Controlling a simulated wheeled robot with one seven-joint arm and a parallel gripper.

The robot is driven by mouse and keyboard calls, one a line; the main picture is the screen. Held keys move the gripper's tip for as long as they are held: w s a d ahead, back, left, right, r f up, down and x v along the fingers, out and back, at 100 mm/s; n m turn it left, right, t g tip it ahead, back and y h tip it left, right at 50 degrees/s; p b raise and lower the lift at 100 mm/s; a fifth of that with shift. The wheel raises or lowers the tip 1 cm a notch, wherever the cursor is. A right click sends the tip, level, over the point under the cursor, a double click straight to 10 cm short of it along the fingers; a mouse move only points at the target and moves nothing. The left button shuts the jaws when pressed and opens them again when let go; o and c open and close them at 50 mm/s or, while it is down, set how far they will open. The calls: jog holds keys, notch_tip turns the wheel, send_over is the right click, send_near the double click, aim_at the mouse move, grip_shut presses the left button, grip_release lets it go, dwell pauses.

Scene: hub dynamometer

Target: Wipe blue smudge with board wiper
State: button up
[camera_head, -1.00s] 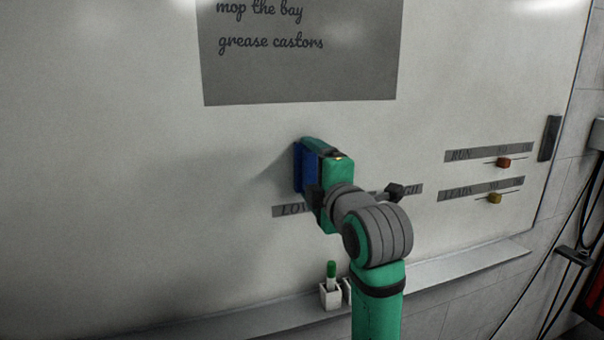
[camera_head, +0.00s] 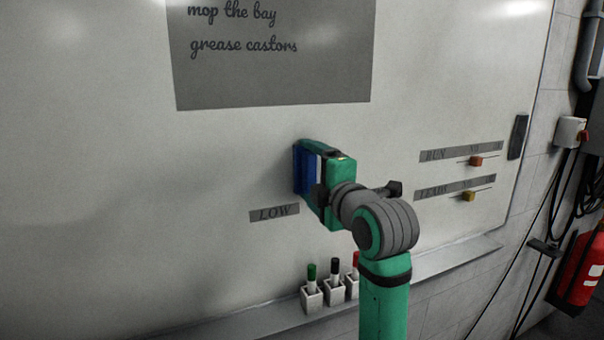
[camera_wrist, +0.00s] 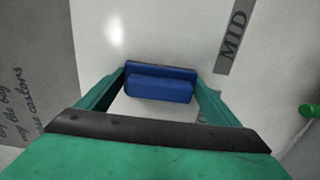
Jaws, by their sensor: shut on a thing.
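My gripper (camera_head: 318,182) is shut on a blue board wiper (camera_head: 302,170), up at the whiteboard (camera_head: 120,190) surface, just above and right of the LOW label (camera_head: 273,213). In the wrist view the wiper (camera_wrist: 160,88) sits between my two fingers, its dark pad edge on the far side toward the board. Whether the pad touches the board I cannot tell. No blue smudge shows in either view; my gripper and the wiper hide part of the board.
A grey sheet with handwriting (camera_head: 270,55) is above the wiper. Green, black and red markers stand in white holders (camera_head: 333,292) on the ledge (camera_head: 450,255) below. Label strips with a red slider (camera_head: 475,161) and a yellow slider (camera_head: 468,196) are at right. A fire extinguisher (camera_head: 582,268) stands far right.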

aim_at(271, 171)
jog(key=shift+s+a, duration=0.2)
jog(key=shift+a, duration=1.05)
jog(key=shift+s+a, duration=0.3)
jog(key=shift+a, duration=0.55)
jog(key=shift+d, duration=0.15)
jog(key=shift+s+a, duration=0.25)
jog(key=shift+a, duration=0.15)
jog(key=shift+s+a, duration=0.25)
jog(key=shift+a, duration=0.4)
jog(key=shift+s+a, duration=0.25)
jog(key=shift+a, duration=0.35)
jog(key=shift+w, duration=0.1)
